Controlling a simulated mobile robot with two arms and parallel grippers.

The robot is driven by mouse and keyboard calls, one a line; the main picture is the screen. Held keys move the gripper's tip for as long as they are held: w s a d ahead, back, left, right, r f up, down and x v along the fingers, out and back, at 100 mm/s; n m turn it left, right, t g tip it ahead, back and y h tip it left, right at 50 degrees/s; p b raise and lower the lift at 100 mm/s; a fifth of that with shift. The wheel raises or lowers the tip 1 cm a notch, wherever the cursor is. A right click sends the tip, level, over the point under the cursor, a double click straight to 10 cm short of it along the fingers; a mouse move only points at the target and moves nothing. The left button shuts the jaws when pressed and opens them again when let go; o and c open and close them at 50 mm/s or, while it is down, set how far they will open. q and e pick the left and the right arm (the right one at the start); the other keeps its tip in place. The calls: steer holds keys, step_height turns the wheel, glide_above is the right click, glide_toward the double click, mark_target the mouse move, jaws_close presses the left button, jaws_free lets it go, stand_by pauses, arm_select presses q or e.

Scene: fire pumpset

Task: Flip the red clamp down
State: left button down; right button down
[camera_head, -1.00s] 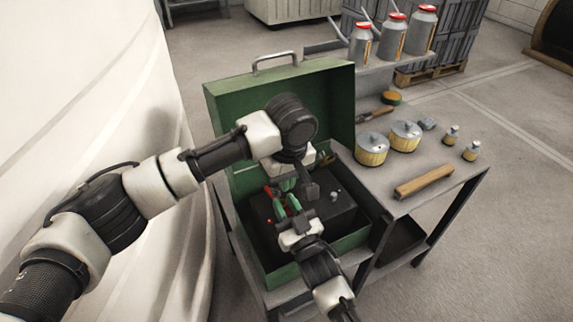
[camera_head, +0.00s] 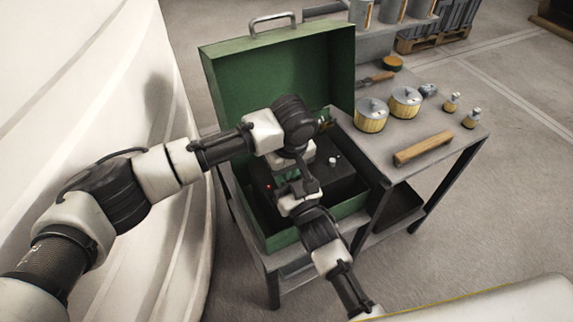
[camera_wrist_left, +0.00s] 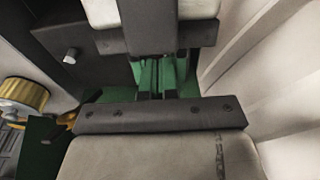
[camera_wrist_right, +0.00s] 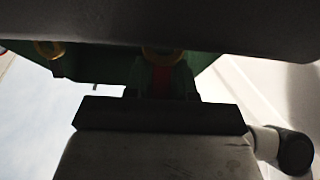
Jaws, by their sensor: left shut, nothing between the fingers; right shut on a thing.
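The red clamp is mostly hidden behind my grippers in the head view. A strip of red, which I take for the red clamp (camera_wrist_right: 161,79), shows between the fingers of my right gripper (camera_wrist_right: 162,90) in the right wrist view, and the gripper is shut on it. That view is dark, so the clamp's angle cannot be told. My left gripper (camera_wrist_left: 161,78) is shut and empty, with its green fingers together. Both grippers are close together over the dark box (camera_head: 340,182) inside the open green case (camera_head: 250,75).
The case stands on a grey metal table (camera_head: 440,135). On the table's right are two yellow tins (camera_head: 371,118) (camera_head: 405,104), a wooden block (camera_head: 423,147) and small bottles (camera_head: 471,119). A white curved wall (camera_head: 110,90) stands close on the left.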

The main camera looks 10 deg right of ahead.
arm_select(q)
steer(key=shift+s+d+f, duration=0.15)
steer(key=shift+s+f, duration=0.25)
steer(key=shift+f, duration=0.2)
arm_select(e)
steer(key=shift+r, duration=0.3)
arm_select(q)
steer(key=shift+s, duration=0.1)
arm_select(e)
steer(key=c, duration=0.9)
jaws_free()
steer(key=shift+r, duration=0.15)
